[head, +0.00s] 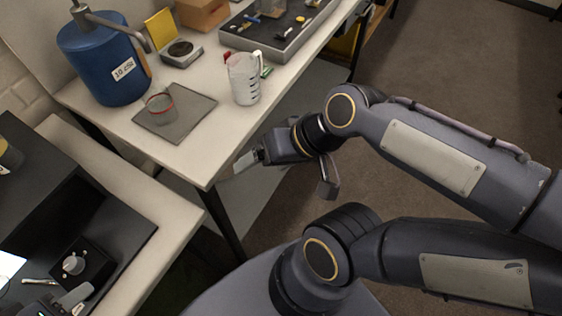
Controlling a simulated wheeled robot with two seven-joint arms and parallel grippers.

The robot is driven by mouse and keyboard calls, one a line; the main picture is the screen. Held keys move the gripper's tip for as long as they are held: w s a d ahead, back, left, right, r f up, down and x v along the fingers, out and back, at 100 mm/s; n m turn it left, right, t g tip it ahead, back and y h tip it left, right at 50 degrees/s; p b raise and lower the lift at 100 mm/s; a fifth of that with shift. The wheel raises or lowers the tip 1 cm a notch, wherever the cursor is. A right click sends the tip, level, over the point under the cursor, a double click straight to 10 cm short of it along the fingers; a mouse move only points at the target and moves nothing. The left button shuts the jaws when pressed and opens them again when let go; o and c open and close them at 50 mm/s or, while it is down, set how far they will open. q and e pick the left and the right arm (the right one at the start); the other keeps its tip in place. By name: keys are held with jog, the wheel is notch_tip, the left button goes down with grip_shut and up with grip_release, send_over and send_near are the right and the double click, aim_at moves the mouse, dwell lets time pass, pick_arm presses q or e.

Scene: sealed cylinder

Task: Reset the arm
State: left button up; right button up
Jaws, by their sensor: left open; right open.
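My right gripper (287,172) is open and empty, its two fingers spread wide, in front of the white table's near corner. Its arm comes in from the right, and my grey arm links fill the right side of the view. My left gripper (62,303) shows only in part at the bottom left edge, over the dark surface. Its fingers are apart, and I see nothing held between them. The rest of the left arm is out of view.
The white table (185,152) holds a blue cylinder (105,68), a glass beaker (160,106) on a grey mat (205,103), a measuring jug (243,80), a small scale (181,52) and a tool tray (277,44). A black block with a knob (75,264) stands beside my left gripper. Floor at upper right is clear.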

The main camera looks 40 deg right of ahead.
jog(key=shift+s+d+f+n+h, duration=0.25)
jog(key=shift+s+d+n+h, duration=0.15)
jog(key=shift+d+n, duration=0.1)
jog(key=shift+s+d+f+n+h, duration=0.2)
jog(key=shift+s+d+n+h, duration=0.1)
jog(key=shift+s+d+n, duration=0.15)
dwell(0.4)
